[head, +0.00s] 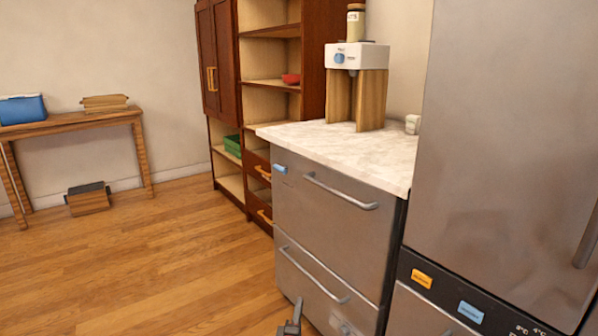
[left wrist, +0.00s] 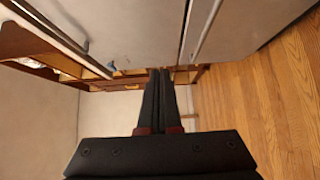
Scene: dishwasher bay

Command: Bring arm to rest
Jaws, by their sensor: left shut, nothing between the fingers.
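My left gripper (head: 291,326) shows at the bottom edge of the head view, in front of the dishwasher's lower drawer. In the left wrist view its two dark fingers (left wrist: 161,75) are together with nothing between them. The dishwasher (head: 325,210) has two steel drawer fronts, and both look shut. The gripper appears apart from the drawer fronts, though the exact gap is hard to tell. My right gripper is in neither view.
A steel fridge (head: 505,130) stands at the right. A pale counter (head: 345,150) holds a white and wooden dispenser (head: 358,60). A dark wood cabinet (head: 222,70) and a wooden table (head: 70,124) are farther back.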

